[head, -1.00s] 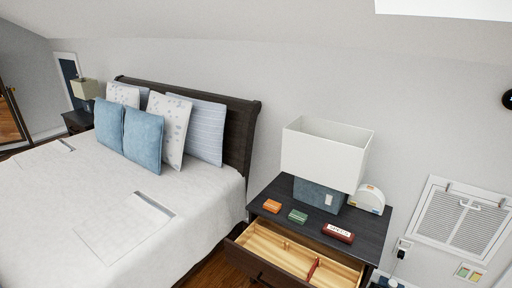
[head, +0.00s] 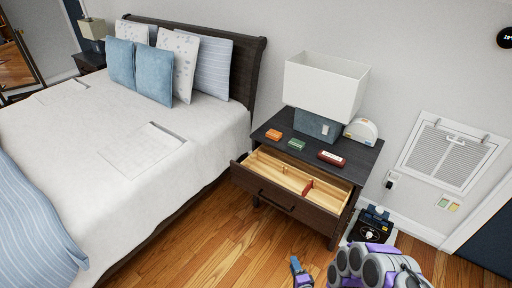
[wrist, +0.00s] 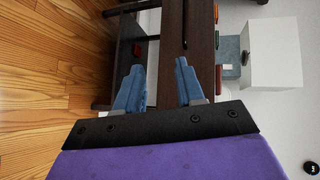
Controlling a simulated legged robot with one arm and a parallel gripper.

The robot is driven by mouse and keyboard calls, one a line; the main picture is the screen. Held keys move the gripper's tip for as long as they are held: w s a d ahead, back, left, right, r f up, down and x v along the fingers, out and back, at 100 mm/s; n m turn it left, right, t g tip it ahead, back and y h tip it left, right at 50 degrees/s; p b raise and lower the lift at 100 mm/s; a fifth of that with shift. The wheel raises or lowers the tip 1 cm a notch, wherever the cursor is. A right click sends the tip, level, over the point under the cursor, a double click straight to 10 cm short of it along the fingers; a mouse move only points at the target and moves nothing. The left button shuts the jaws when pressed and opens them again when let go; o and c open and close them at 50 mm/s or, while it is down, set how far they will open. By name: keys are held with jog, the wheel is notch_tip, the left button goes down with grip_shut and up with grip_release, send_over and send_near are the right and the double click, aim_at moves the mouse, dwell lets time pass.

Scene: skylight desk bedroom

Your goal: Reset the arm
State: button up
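My gripper (wrist: 158,84) shows in the wrist view with its two blue fingers spread apart and nothing between them. The wrist picture is turned sideways, with the dark nightstand (wrist: 173,30) beyond the fingers. In the head view part of my gripper (head: 301,273) shows at the bottom edge, low in front of the nightstand (head: 348,165), beside my purple and grey arm. The nightstand's drawer (head: 278,200) is pulled open, and its wooden inside has dividers and a red item (head: 308,187). My gripper appears apart from the drawer.
On the nightstand are a lamp (head: 325,85), an orange box (head: 275,135), a green box (head: 297,144), a red box (head: 331,158) and a white arched object (head: 361,131). The bed (head: 180,160) is at left. A dark device (head: 372,228) stands by the wall. Wooden floor (head: 210,235) lies in front.

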jog(key=w+d+r+n+g+h, duration=0.2)
jog(key=d+n+g, duration=0.1)
jog(key=d, duration=0.5)
jog(key=w+d+r+n+g+h, duration=0.1)
jog(key=w+d+r+n+g, duration=0.2)
jog(key=d, duration=0.5)
jog(key=s+d+r+n+g+h, duration=0.1)
jog(key=s+d+r+g+h, duration=0.15)
jog(key=r, duration=0.65)
jog(key=s+d+r+n+g+h, duration=0.15)
jog(key=d+r, duration=0.25)
jog(key=r, duration=0.5)
jog(key=s+a+r+n+g+y, duration=0.1)
jog(key=s+a+r+g, duration=0.1)
jog(key=s+a+r, duration=0.45)
jog(key=s+a+r+n+g, duration=0.1)
jog(key=s+a+r, duration=0.2)
jog(key=r, duration=0.6)
jog(key=s+a+r+n+g+y, duration=0.1)
jog(key=s+a+r, duration=0.2)
jog(key=s, duration=0.4)
jog(key=s+a+r+n+g+y, duration=0.1)
jog(key=s+a+r+n, duration=0.1)
jog(key=s+a, duration=0.4)
jog(key=s+a+r+n+g+y, duration=0.1)
jog(key=s+a+r+n, duration=0.1)
jog(key=s+a+r, duration=0.3)
jog(key=s, duration=0.4)
jog(key=shift+a+g, duration=0.2)
jog(key=shift+g, duration=0.1)
